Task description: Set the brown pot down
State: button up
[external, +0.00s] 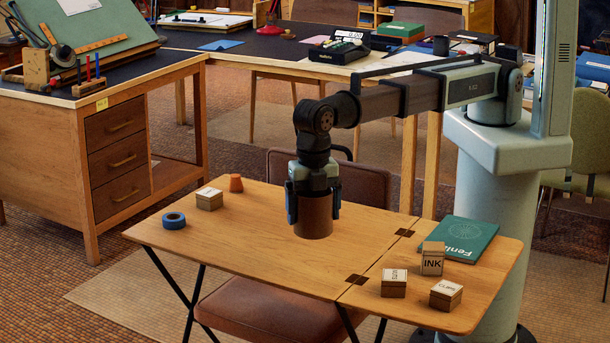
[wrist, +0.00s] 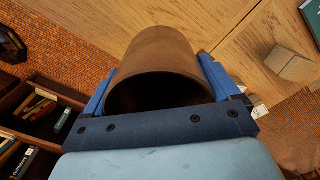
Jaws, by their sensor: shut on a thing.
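At the table's left are a blue tape roll (external: 174,220), a small box (external: 209,199) and an orange-brown cup (external: 236,184). At its right are a green book (external: 470,238), the INK box (external: 432,258) and two other boxes (external: 393,284) (external: 445,295). The middle tabletop is clear.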

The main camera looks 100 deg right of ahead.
jog(key=w+d+m, duration=0.1)
jog(key=w+d, duration=0.2)
jog(key=d, duration=0.5)
jog(key=w+d+m, duration=0.1)
jog(key=w+d, duration=0.2)
jog(key=d, duration=0.5)
jog(key=shift+s+d+f+n, duration=0.15)
jog(key=shift+d+f+n, duration=0.05)
jog(key=shift+f+n, duration=1.9)
jog(key=shift+s+d+f+n, duration=0.15)
jog(key=shift+f+n, duration=1.45)
jog(key=shift+f, duration=0.9)
jog(key=shift+f, duration=0.2)
jog(key=o, duration=1)
jog(key=shift+r, duration=0.15)
notch_tip(320, 180, up, 12)
